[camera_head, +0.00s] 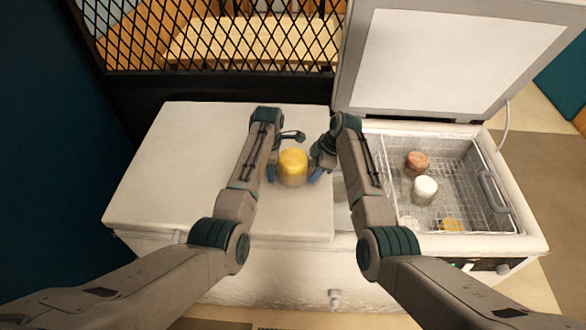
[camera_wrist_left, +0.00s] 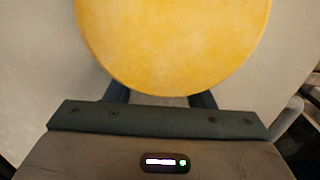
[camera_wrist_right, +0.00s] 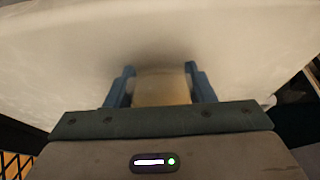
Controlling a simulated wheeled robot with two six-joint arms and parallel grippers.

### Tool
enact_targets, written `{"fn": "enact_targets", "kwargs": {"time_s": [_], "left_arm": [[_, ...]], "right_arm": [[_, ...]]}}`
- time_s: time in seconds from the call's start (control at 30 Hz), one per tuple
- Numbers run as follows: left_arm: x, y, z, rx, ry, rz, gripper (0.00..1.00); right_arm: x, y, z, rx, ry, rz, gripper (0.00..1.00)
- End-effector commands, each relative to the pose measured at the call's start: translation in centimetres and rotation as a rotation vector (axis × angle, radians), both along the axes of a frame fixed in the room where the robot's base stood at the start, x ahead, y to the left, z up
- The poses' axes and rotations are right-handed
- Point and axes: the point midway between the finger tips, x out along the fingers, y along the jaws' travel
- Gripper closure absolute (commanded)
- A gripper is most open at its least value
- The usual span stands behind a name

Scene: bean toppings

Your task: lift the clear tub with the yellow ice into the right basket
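The clear tub with yellow ice (camera_head: 292,167) is upright over the white closed lid at the left of the chest freezer; I cannot tell whether it touches the lid. Its round yellow top (camera_wrist_left: 172,40) fills much of the left wrist view. My left gripper (camera_head: 271,173) is at its left side, fingers spread apart. My right gripper (camera_head: 317,172) is at its right side, fingers also apart, with a tan patch between them in the right wrist view (camera_wrist_right: 162,87). Contact with the tub is unclear. The right wire basket (camera_head: 472,178) lies in the open freezer half.
The basket holds a brown-topped tub (camera_head: 417,163), a white-topped tub (camera_head: 425,190) and a yellow item (camera_head: 451,225) near the front. The raised freezer lid (camera_head: 450,60) stands behind it. A black mesh fence (camera_head: 220,40) is at the back. The white lid (camera_head: 180,160) is clear at left.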

Motion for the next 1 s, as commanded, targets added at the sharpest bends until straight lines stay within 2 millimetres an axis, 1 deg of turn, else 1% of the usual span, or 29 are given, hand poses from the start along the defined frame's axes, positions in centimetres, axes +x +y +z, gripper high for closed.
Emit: {"fn": "enact_targets", "kwargs": {"time_s": [0.03,0.07,0.33,0.47,0.57,0.9,1.0], "left_arm": [[0.0,0.0,0.0,0.000,0.000,0.000,0.69],[0.0,0.0,0.0,0.000,0.000,0.000,0.74],[0.0,0.0,0.1,0.000,-0.001,0.000,0.74],[0.0,0.0,0.5,0.000,-0.001,0.000,0.74],[0.0,0.0,1.1,0.000,-0.001,0.000,0.74],[0.0,0.0,4.3,0.000,-0.001,0.000,0.74],[0.0,0.0,4.9,0.000,-0.001,0.000,0.74]], "right_arm": [[0.0,0.0,0.0,0.000,0.000,0.000,0.69],[0.0,0.0,0.0,0.000,0.000,0.000,0.74],[0.0,0.0,0.1,0.000,-0.001,0.000,0.74],[0.0,0.0,0.5,0.000,-0.001,0.000,0.74],[0.0,0.0,1.1,0.000,-0.001,0.000,0.74],[0.0,0.0,4.3,0.000,-0.001,0.000,0.74],[0.0,0.0,4.9,0.000,-0.001,0.000,0.74]]}}
